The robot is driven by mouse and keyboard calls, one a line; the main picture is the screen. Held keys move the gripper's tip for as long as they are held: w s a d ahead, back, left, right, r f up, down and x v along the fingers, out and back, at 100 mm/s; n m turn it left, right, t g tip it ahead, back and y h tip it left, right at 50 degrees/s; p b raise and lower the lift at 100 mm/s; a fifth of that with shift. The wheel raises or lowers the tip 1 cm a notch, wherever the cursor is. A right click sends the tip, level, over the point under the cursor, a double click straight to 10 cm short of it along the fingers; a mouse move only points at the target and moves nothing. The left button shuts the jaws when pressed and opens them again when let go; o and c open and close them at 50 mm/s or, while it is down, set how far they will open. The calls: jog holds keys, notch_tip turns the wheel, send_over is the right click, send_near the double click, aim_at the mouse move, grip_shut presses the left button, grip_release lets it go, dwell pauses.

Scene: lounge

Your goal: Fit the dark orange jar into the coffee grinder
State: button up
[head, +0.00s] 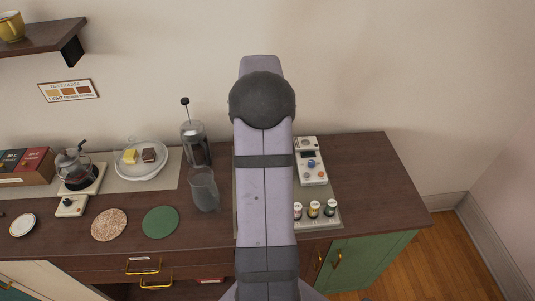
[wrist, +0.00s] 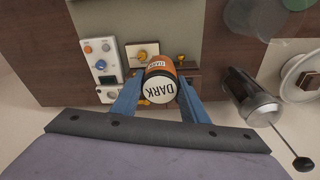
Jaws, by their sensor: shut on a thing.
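My gripper (wrist: 160,97) is shut on the dark orange jar, with one blue finger on each side. The jar (wrist: 160,80) has an orange band and a pale end reading "DARK" that faces the wrist camera. In the head view my arm hides the gripper and jar. A pale machine with a small display and orange and blue knobs (head: 311,165), apparently the coffee grinder, stands right of my arm; it also shows left of the jar in the wrist view (wrist: 98,50). The jar looks apart from it. What is directly beyond the jar is partly hidden.
Several small jars (head: 314,209) stand in a pale rack right of my arm. A French press (head: 195,148) and a glass vessel (head: 204,190) stand close on its left. Farther left are a plate (head: 142,173) and a green coaster (head: 160,222). The counter's right end (head: 378,180) is clear.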

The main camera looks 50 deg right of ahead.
jog(key=w+d+n+p, duration=0.4)
jog(key=w+d+p, duration=0.2)
jog(key=w+p, duration=0.3)
jog(key=w, duration=0.4)
jog(key=shift+w+f+t, duration=0.15)
jog(key=shift+w+t, duration=0.1)
jog(key=shift+t, duration=0.05)
jog(key=shift+f, duration=0.15)
notch_tip(320, 180, down, 6)
jog(key=b, duration=0.3)
jog(key=shift+b, duration=0.4)
jog(key=shift+f+b, duration=1.35)
jog(key=shift+b, duration=0.25)
dwell(2.0)
jog(key=o, duration=1.2)
